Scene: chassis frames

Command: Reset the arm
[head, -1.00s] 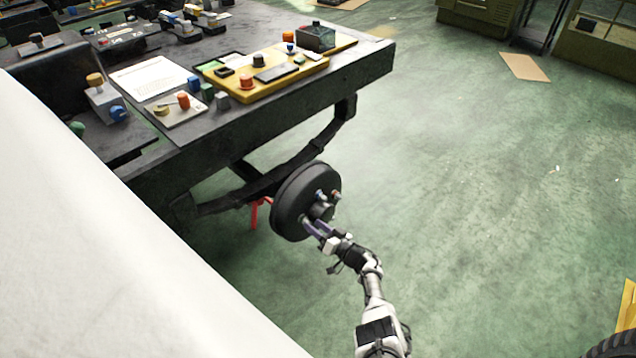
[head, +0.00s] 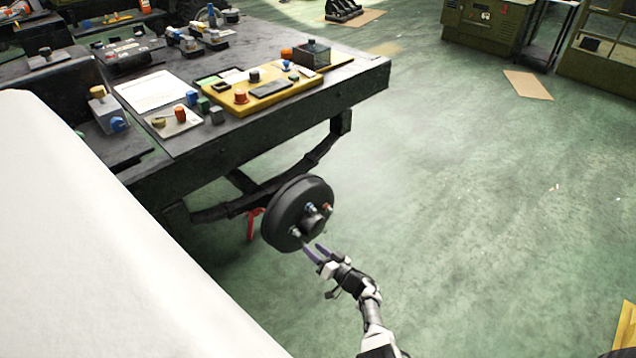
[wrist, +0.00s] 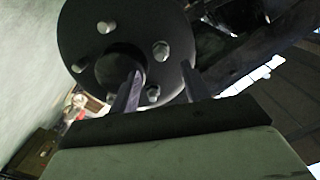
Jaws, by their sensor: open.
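My gripper (head: 314,250) is open and empty in the head view, just below and in front of the black wheel hub (head: 283,212). Its two purple-grey fingers point up towards the hub's lower edge, and I cannot tell whether they touch it. In the wrist view the fingers (wrist: 160,88) stand apart in front of the round hub face (wrist: 88,38). The hub has a dark centre boss (wrist: 121,66) and several light studs around it. One finger overlaps the boss in that picture.
The hub hangs from a dark axle beam (head: 240,207) under a black bench (head: 265,118) that carries trays and small parts. A large white surface (head: 110,240) fills the left. A red stand (head: 252,222) is behind the hub.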

